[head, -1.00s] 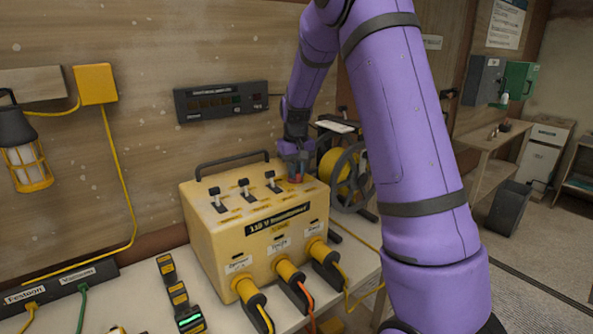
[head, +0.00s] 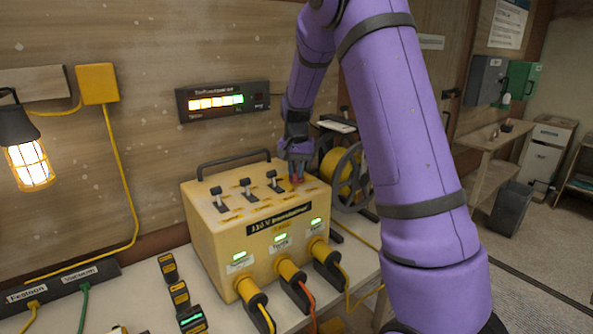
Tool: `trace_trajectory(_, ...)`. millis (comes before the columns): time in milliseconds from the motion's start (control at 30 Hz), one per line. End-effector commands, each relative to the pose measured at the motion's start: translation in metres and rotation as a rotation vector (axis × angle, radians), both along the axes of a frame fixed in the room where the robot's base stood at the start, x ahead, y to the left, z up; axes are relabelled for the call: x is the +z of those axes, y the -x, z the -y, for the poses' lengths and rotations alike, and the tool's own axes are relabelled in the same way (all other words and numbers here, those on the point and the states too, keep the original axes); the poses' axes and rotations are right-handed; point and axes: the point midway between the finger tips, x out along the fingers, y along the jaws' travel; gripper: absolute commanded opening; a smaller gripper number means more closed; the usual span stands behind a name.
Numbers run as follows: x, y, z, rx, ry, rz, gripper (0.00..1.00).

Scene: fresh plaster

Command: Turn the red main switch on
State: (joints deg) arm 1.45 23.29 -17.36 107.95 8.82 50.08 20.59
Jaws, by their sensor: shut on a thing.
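The yellow transformer box (head: 215,232) stands on the bench with several plugs in its front. The red main switch (head: 297,180) is on the right end of its top, mostly hidden by my gripper (head: 296,169). My gripper points down over it and is shut on the red switch. Three black toggle switches (head: 246,188) stand in a row to the left of it. Three indicators (head: 280,239) on the front of the box glow green.
A wall panel (head: 222,101) shows a lit row of bars. The caged lamp (head: 28,160) at the left glows. A cable reel (head: 345,172) stands close behind and right of the box. A power strip (head: 62,282) lies at the front left.

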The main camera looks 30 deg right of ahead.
Motion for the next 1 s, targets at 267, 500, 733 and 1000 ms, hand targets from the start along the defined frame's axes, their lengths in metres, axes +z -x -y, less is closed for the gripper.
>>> trace_trajectory(267,0.001,-0.001,0.000,-0.005,0.001,0.004,0.00)
trace_trajectory(500,0.001,-0.001,0.000,-0.004,0.000,0.003,0.41)
trace_trajectory(733,0.001,0.000,0.000,-0.003,0.000,0.001,0.41)
trace_trajectory(1000,0.029,-0.001,0.000,-0.003,0.000,0.006,0.41)
